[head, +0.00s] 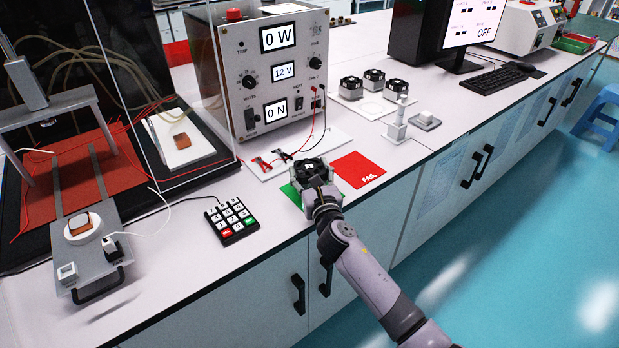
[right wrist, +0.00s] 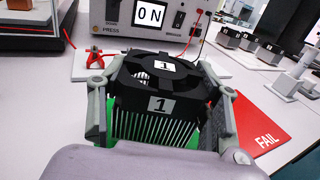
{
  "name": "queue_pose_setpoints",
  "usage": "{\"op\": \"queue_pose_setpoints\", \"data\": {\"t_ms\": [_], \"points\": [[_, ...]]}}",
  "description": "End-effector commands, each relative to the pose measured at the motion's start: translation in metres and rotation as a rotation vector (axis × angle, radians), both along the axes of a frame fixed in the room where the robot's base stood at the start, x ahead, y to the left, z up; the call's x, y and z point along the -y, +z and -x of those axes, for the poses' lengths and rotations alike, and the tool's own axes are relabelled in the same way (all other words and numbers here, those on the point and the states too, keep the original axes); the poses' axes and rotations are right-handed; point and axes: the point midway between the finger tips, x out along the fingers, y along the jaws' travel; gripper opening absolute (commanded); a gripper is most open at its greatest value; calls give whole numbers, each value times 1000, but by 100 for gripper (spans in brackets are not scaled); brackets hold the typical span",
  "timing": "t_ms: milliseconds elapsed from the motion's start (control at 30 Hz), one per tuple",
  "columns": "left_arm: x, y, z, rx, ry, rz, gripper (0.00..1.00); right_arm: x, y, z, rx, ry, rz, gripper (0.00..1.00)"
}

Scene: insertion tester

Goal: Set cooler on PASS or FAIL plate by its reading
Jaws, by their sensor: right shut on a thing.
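A black-fan cooler with silver fins and a label "1" (right wrist: 165,95) is between the fingers of my right gripper (head: 318,188). In the head view the cooler (head: 308,170) is over the green plate (head: 290,193); I cannot tell whether it touches it. The red FAIL plate (head: 360,170) lies bare to its right, and also shows in the right wrist view (right wrist: 262,125). The tester (head: 270,70) behind reads 0 W, 12 V and 0 N. The green plate's lettering is hidden. My left gripper is not in view.
Several more coolers (head: 373,80) stand on a white pad behind. Red clips (head: 272,160) lie on a white board just behind the held cooler. A keypad (head: 231,220) is to the left, and a small white stand (head: 398,125) is to the right. The bench's front edge is close.

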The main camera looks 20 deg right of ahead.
Motion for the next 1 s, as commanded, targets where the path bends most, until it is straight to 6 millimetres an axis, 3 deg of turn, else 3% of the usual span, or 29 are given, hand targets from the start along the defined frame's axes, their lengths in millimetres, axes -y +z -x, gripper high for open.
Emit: {"op": "queue_pose_setpoints", "data": {"t_ms": [400,433,700,1000], "points": [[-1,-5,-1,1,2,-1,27,0,-6,0,3,1,1,20],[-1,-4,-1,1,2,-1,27,0,-7,0,1,0,1,59],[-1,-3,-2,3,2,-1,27,0,-6,0,1,0,1,77],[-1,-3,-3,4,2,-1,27,0,-6,0,1,0,1,78]]}}
